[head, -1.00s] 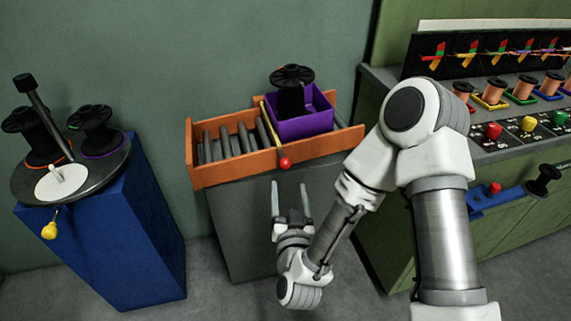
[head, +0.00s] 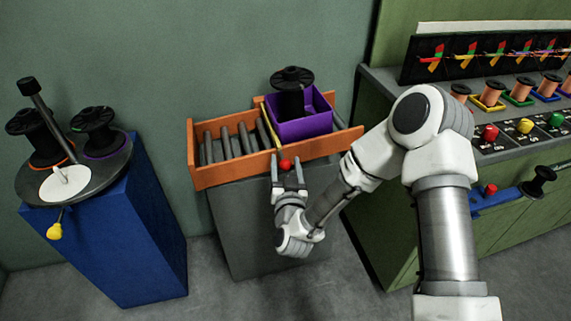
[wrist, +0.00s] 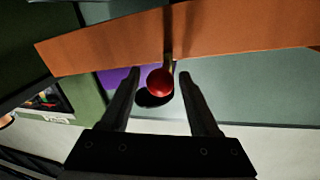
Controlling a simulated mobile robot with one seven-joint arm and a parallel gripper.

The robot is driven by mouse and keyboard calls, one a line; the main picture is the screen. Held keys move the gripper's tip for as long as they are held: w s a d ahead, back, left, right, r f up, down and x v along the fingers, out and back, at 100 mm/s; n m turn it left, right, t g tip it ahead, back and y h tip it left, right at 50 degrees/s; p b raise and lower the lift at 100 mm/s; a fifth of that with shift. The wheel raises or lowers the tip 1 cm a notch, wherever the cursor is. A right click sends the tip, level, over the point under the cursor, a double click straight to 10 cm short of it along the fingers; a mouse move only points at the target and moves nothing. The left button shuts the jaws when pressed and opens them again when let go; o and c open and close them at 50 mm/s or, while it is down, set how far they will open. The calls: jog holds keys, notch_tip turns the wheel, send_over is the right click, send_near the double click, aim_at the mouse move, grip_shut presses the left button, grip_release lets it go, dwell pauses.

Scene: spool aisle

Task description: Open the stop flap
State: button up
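The stop flap (head: 270,128) is a thin yellow bar set across the orange-framed roller track, beside the purple box. A red ball knob (head: 285,165) sticks out at the track's front side, near the flap's front end. My gripper (head: 287,160) is open and empty, with a finger on each side of the knob. In the wrist view the red knob (wrist: 160,82) lies between the fingertips, with a gap on both sides. The flap itself cannot be made out in the wrist view.
The purple box (head: 303,128) holding a black spool stands on the track (head: 235,176), right of the flap. A blue pedestal (head: 110,235) with a turntable stands left. A green bench (head: 390,225) with spools and buttons stands right, close to my arm.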

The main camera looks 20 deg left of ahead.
grip_shut()
dwell(1.2)
